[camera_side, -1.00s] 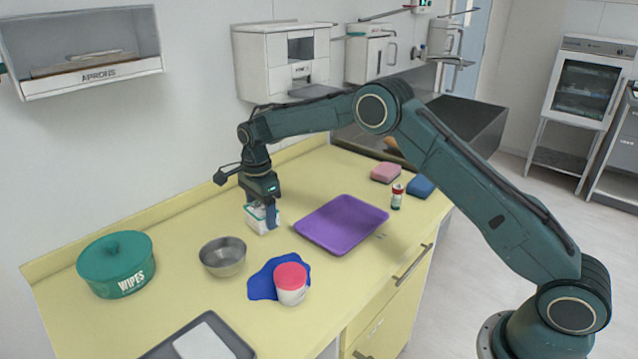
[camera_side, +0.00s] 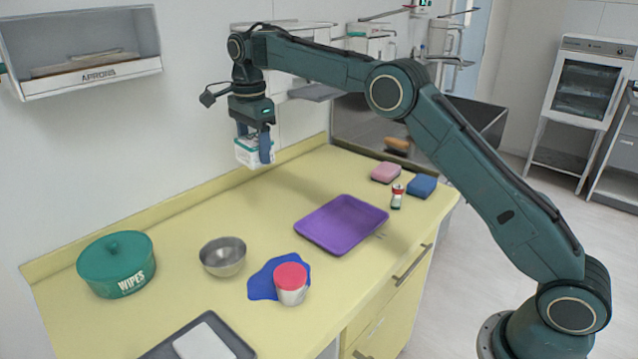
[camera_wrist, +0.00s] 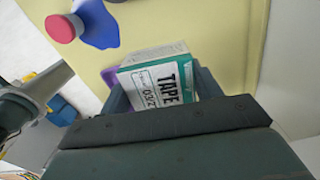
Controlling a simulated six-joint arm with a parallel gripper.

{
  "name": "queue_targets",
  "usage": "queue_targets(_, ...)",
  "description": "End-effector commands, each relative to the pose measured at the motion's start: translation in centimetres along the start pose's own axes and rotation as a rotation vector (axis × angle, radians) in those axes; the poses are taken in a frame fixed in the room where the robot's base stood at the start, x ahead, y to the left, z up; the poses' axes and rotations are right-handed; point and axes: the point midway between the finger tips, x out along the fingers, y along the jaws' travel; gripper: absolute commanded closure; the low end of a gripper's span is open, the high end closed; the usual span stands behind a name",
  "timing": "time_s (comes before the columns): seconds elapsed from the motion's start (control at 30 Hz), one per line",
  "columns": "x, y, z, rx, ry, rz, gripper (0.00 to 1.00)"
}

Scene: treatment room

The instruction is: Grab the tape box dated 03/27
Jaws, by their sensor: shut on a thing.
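The tape box (camera_side: 250,152) is white with a green band and is held in the air above the back of the yellow counter. In the wrist view the tape box (camera_wrist: 160,82) shows "TAPE" and a date that begins "03/2"; its last digit is hidden. My gripper (camera_side: 254,148) is shut on the box, with one finger on each side. In the wrist view my gripper (camera_wrist: 158,92) covers the box's lower part.
Below stand a purple tray (camera_side: 342,224), a steel bowl (camera_side: 223,257), a green wipes tub (camera_side: 117,264) and a red-lidded jar (camera_side: 291,284) on a blue cloth (camera_side: 262,281). Wall dispensers (camera_side: 308,85) are close behind my gripper. The counter directly below the box is clear.

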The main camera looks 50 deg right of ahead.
Motion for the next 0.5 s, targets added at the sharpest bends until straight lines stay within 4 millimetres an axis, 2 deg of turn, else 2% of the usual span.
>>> queue_targets(0.2, -0.81, 0.03, 0.00, 0.000, 0.000, 0.000, 0.62)
queue_targets(0.5, -0.87, 0.04, -0.01, 0.000, 0.000, 0.000, 0.62)
